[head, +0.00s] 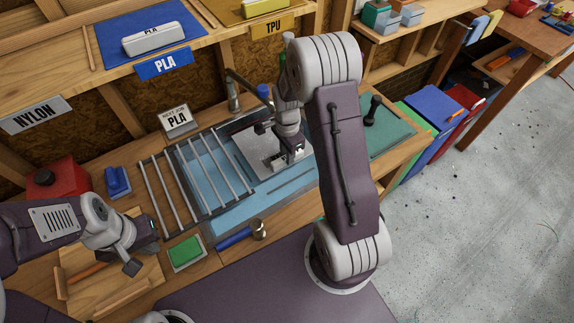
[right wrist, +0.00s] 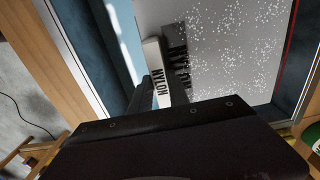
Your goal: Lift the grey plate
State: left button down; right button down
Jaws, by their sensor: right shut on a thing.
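The grey plate (head: 258,146) with a speckled top is at the printer on the bench, by the blue bed (head: 235,213). The arm hides part of the plate's right side. My left gripper (head: 141,254) is open and empty over the wooden tray at the lower left.
A green pad (head: 185,251) and a blue-handled tool (head: 236,238) lie in front. A red box (head: 58,183) is at left. Shelves (head: 115,60) hold a blue PLA plate (head: 110,35).

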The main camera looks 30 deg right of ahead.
notch_tip(320, 180, up, 10)
jog(key=shift+f, duration=0.2)
